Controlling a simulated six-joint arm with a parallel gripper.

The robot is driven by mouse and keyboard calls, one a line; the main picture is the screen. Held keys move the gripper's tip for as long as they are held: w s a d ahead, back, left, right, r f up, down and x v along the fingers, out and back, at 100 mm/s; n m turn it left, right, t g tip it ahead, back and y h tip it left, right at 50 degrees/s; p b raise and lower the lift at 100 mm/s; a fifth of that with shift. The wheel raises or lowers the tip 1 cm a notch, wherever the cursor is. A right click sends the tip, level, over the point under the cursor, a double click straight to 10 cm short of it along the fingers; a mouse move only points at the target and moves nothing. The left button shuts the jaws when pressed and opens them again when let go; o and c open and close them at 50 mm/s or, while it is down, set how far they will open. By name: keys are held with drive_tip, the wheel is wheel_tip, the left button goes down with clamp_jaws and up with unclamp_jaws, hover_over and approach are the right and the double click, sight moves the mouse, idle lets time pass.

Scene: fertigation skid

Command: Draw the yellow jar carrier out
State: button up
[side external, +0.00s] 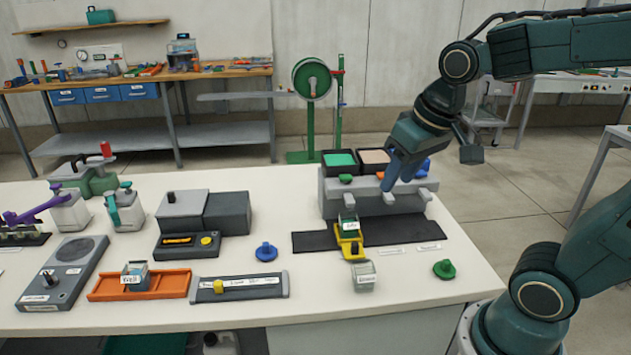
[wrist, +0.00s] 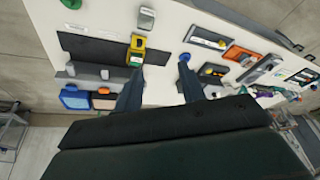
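The yellow jar carrier (side external: 351,248) lies on a dark mat (side external: 313,241) in front of the grey dispensing block (side external: 358,205). A small jar with green contents (side external: 349,226) sits at its rear end. In the wrist view the carrier (wrist: 138,43) shows just beyond my left finger. My gripper (side external: 393,180) hangs above the right part of the block, behind and right of the carrier, apart from it. In the wrist view my gripper's two fingers (wrist: 159,78) are spread with nothing held between them.
A green lid (side external: 444,269) lies right, a blue lid (side external: 266,252) left. An orange tray (side external: 110,287) lies left.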

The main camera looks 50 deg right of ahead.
drive_tip(key=w+d+f+m+g, duration=0.25)
drive_tip(key=w+d+f, duration=0.25)
drive_tip(key=w, duration=0.3)
drive_tip(key=m+g, duration=0.2)
drive_tip(key=m, duration=0.2)
hover_over(355, 244)
wheel_tip(355, 244, down, 10)
drive_tip(key=shift+d+f+t, duration=0.15)
drive_tip(key=shift+f+t, duration=0.05)
drive_tip(key=shift+t, duration=0.05)
drive_tip(key=shift+f, duration=0.1)
drive_tip(key=shift+f, duration=6.8)
clamp_jaws()
